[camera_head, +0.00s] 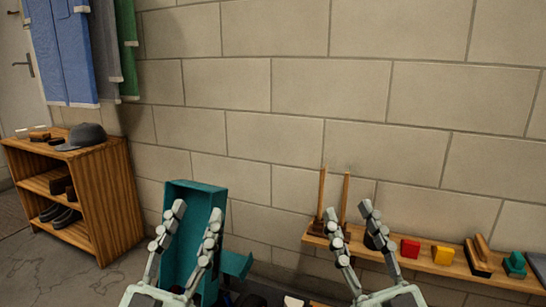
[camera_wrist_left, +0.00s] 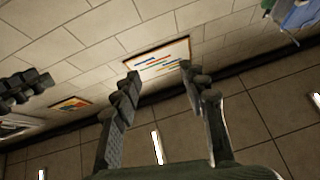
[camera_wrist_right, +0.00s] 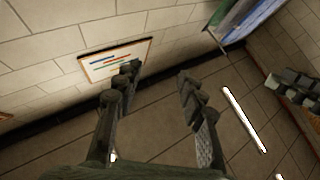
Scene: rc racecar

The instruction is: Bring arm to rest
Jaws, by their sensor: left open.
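My left gripper (camera_head: 198,212) points up in the head view, in front of a teal open box. Its fingers are spread, and nothing shows between them in the left wrist view (camera_wrist_left: 160,72). My right gripper (camera_head: 348,211) also points up, in front of the wall shelf. Its fingers are spread and empty in the right wrist view (camera_wrist_right: 159,71). The two grippers are well apart, at about the same height. The arms below them are cut off by the bottom of the head view.
The teal box (camera_head: 178,190) stands behind my left gripper. A wooden shelf (camera_head: 450,268) on the right bears two upright sticks, a red block (camera_head: 410,248) and a yellow block (camera_head: 442,255). A shoe rack (camera_head: 118,200) with a grey cap (camera_head: 83,136) stands left.

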